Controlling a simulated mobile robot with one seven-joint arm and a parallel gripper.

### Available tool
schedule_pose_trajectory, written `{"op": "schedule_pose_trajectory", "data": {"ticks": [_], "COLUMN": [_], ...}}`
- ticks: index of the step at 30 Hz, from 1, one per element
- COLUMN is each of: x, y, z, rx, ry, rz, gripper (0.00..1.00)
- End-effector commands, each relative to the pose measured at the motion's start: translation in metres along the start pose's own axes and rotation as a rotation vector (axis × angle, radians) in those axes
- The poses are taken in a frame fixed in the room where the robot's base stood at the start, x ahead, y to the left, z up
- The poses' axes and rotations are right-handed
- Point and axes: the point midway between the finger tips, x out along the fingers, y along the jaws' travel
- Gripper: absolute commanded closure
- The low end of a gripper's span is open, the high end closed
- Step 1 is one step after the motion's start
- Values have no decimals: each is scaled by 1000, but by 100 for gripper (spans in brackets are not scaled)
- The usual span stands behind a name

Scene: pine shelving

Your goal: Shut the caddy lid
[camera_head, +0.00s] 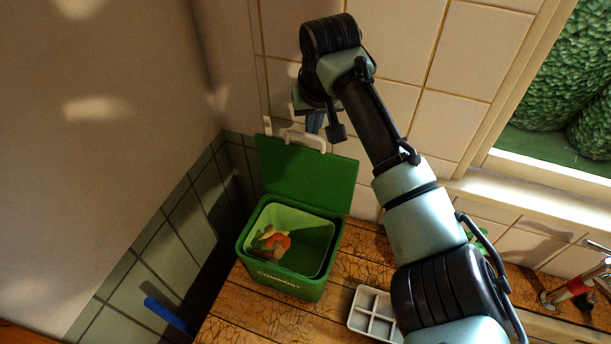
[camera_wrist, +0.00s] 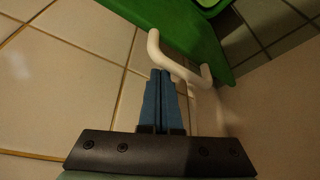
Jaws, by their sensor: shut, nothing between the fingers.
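The green compost caddy (camera_head: 291,289) stands on the wooden counter with food scraps (camera_head: 271,241) inside. Its green lid (camera_head: 310,175) is open and stands up at the back, near the tiled wall. My gripper (camera_head: 314,125) is at that handle, above the lid. In the wrist view, the blue fingers of my gripper (camera_wrist: 165,76) are together, with their tips close to the white handle (camera_wrist: 178,66). I cannot tell whether they touch it. The lid (camera_wrist: 190,30) also shows there, beyond the handle.
A white divided tray (camera_head: 372,314) is on the counter (camera_head: 262,318) right of the caddy. A blue object (camera_head: 165,313) is at the lower left. A tiled wall (camera_head: 424,60) is behind, with a window sill at the right. A tap (camera_head: 574,289) stands at the far right.

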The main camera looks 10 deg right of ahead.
Motion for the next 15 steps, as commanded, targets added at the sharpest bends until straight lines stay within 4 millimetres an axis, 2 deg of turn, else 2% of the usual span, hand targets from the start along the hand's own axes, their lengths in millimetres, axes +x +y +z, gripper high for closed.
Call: {"op": "schedule_pose_trajectory", "data": {"ticks": [15], "x": [26], "y": [0], "z": [11], "rx": [0], "ry": [-2], "rz": [-1], "gripper": [100]}}
